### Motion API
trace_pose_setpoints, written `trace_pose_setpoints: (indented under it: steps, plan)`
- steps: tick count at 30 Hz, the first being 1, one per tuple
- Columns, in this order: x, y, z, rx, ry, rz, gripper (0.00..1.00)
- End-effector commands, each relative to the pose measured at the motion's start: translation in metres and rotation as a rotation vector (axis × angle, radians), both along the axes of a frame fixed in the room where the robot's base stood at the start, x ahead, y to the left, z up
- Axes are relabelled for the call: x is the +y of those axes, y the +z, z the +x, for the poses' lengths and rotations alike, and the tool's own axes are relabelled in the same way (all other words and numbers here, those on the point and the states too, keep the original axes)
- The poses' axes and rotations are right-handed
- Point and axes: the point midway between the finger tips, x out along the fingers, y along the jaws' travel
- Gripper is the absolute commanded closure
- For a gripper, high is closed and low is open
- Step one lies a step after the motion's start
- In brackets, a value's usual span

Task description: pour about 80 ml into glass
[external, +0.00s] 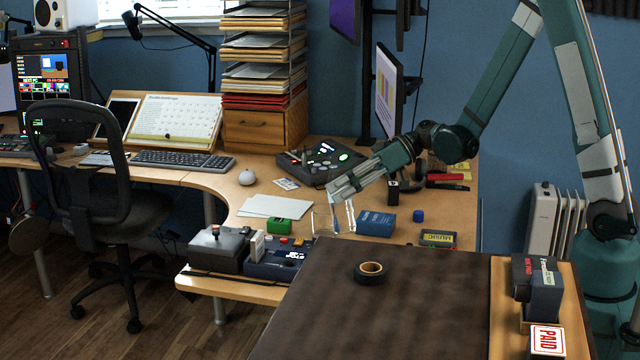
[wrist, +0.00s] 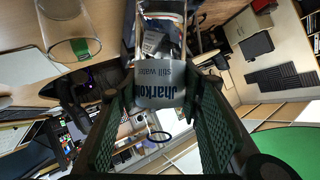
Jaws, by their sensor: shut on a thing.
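My gripper (external: 345,189) is over the desk in the external view, low near its front part. In the wrist view, my gripper (wrist: 165,97) has its green-padded fingers closed on either side of a clear bottle with a white "still water" label (wrist: 160,80). The bottle's far end points away from the wrist; its water level cannot be made out. A clear, straight-sided glass (wrist: 66,28) shows at the upper left of the wrist view, beside the bottle and apart from it. In the external view the glass (external: 322,224) stands on the desk just below my gripper; its contents are unclear.
A green box (external: 279,226) and white papers (external: 273,206) lie left of the glass. A blue box (external: 376,223) stands close on its right. A grey device (external: 218,247) sits at the desk's front edge. A tape roll (external: 371,271) lies on the brown surface in front.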

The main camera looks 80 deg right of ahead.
Motion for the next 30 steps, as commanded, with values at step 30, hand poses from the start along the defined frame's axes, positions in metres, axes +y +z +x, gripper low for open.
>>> trace_pose_setpoints:
  steps: [30]
  plan:
    - [0.009,-0.022,-0.007,0.389,0.000,0.532,0.80]
